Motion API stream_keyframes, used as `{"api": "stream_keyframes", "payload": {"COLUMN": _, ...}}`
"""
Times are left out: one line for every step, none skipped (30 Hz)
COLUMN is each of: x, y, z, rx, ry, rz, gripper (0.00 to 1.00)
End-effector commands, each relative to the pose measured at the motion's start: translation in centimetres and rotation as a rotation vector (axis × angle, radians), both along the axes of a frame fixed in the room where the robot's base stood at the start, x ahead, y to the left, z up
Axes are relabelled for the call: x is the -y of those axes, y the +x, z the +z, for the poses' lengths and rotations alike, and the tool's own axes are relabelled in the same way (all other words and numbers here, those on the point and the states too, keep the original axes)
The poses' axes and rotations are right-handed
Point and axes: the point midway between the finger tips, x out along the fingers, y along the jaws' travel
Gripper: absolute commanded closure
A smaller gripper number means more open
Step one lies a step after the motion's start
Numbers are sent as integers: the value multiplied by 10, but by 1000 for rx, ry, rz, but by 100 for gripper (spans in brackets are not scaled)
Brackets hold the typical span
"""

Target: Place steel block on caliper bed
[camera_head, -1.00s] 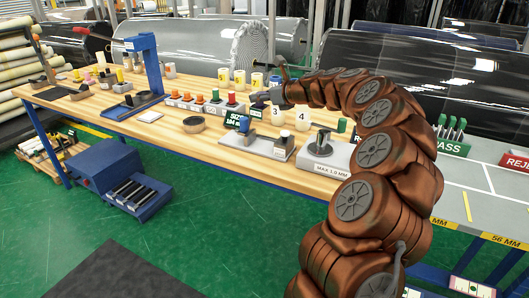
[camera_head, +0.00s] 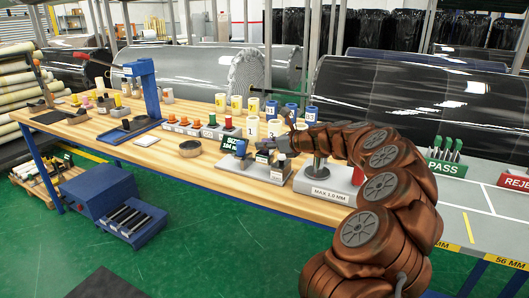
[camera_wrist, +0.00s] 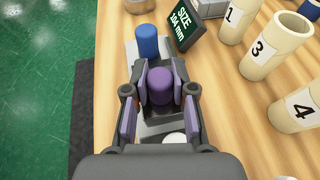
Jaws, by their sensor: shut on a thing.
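My gripper (camera_wrist: 158,105) is shut on a purple upright knob (camera_wrist: 160,86), seen between its purple-padded fingers in the wrist view. A dark grey body shows around the knob, but I cannot tell how much of it is the steel block. The caliper's pale grey bed (camera_wrist: 136,50) lies below, largely hidden by the gripper. A blue cylinder (camera_wrist: 147,42) stands at its far end, beside a dark size display (camera_wrist: 182,24). In the head view, my gripper (camera_head: 272,150) is over the caliper base (camera_head: 243,172). Whether the held thing touches the bed is unclear.
Numbered cream cylinders (camera_wrist: 275,45) stand close to the right in the wrist view. Wood is clear near the front edge.

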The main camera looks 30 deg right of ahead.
Motion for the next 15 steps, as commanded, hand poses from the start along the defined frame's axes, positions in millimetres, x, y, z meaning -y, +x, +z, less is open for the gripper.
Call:
{"api": "stream_keyframes", "payload": {"x": -1, "y": 0, "z": -7, "rx": 0, "ry": 2, "rz": 0, "gripper": 100}}
{"api": "stream_keyframes", "payload": {"x": -1, "y": 0, "z": -11, "rx": 0, "ry": 3, "rz": 1, "gripper": 100}}
{"api": "stream_keyframes", "payload": {"x": -1, "y": 0, "z": -16, "rx": 0, "ry": 3, "rz": 1, "gripper": 100}}
{"api": "stream_keyframes", "payload": {"x": -1, "y": 0, "z": -19, "rx": 0, "ry": 4, "rz": 2, "gripper": 100}}
{"api": "stream_keyframes", "payload": {"x": -1, "y": 0, "z": -21, "rx": 1, "ry": 4, "rz": 2, "gripper": 100}}
{"api": "stream_keyframes", "payload": {"x": -1, "y": 0, "z": -23, "rx": 1, "ry": 3, "rz": 1, "gripper": 100}}
{"api": "stream_keyframes", "payload": {"x": -1, "y": 0, "z": -24, "rx": 1, "ry": 3, "rz": 1, "gripper": 100}}
{"api": "stream_keyframes", "payload": {"x": -1, "y": 0, "z": -24, "rx": 1, "ry": 2, "rz": 2, "gripper": 100}}
{"api": "stream_keyframes", "payload": {"x": -1, "y": 0, "z": -24, "rx": 2, "ry": 1, "rz": 2, "gripper": 100}}
{"api": "stream_keyframes", "payload": {"x": -1, "y": 0, "z": -23, "rx": 2, "ry": 1, "rz": 2, "gripper": 100}}
{"api": "stream_keyframes", "payload": {"x": -1, "y": 0, "z": -23, "rx": 2, "ry": 1, "rz": 2, "gripper": 100}}
{"api": "stream_keyframes", "payload": {"x": -1, "y": 0, "z": -23, "rx": 2, "ry": 1, "rz": 1, "gripper": 100}}
{"api": "stream_keyframes", "payload": {"x": -1, "y": 0, "z": -23, "rx": 2, "ry": 1, "rz": 1, "gripper": 100}}
{"api": "stream_keyframes", "payload": {"x": -1, "y": 0, "z": -23, "rx": 2, "ry": 1, "rz": 1, "gripper": 100}}
{"api": "stream_keyframes", "payload": {"x": -1, "y": 0, "z": -24, "rx": 1, "ry": 1, "rz": 1, "gripper": 100}}
